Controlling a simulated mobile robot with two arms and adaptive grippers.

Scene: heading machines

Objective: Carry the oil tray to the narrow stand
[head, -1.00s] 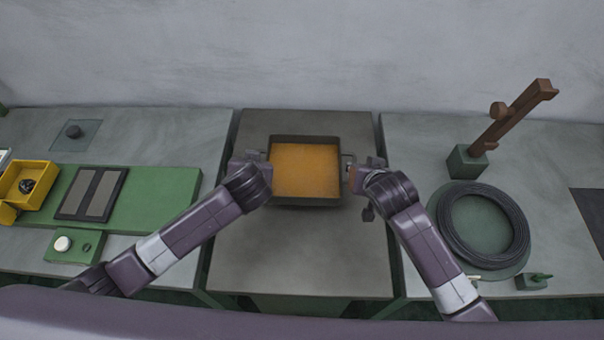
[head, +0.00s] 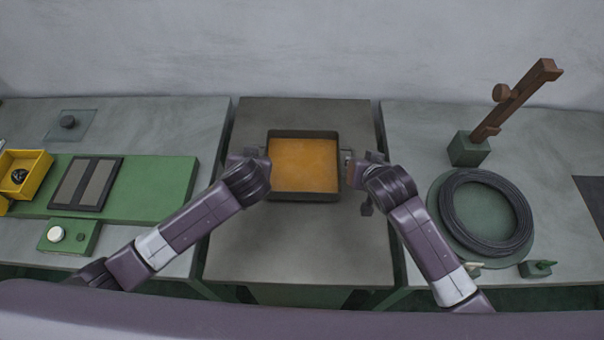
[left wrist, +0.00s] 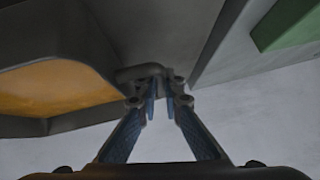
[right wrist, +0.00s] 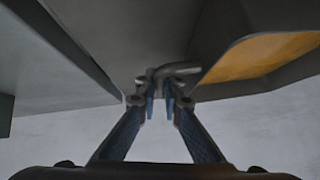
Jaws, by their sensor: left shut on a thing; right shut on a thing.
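The oil tray (head: 303,197) is a dark square tray with orange-brown oil in it, over the grey middle table (head: 300,245). My left gripper (head: 264,160) is at its left side, shut on a handle; in the left wrist view the fingers (left wrist: 160,90) close on that handle beside the tray wall. My right gripper (head: 348,170) is at its right side, shut on the other handle, as the fingers (right wrist: 168,92) show in the right wrist view. The tray looks level. I cannot tell whether it touches the tabletop. No stand can be told apart from the tables.
The left table has a green board (head: 160,190), a yellow bin (head: 38,170) and a green button box (head: 70,236). The right table has a coil of black wire (head: 450,215) and a brown post on a green block (head: 468,150). Narrow gaps separate the tables.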

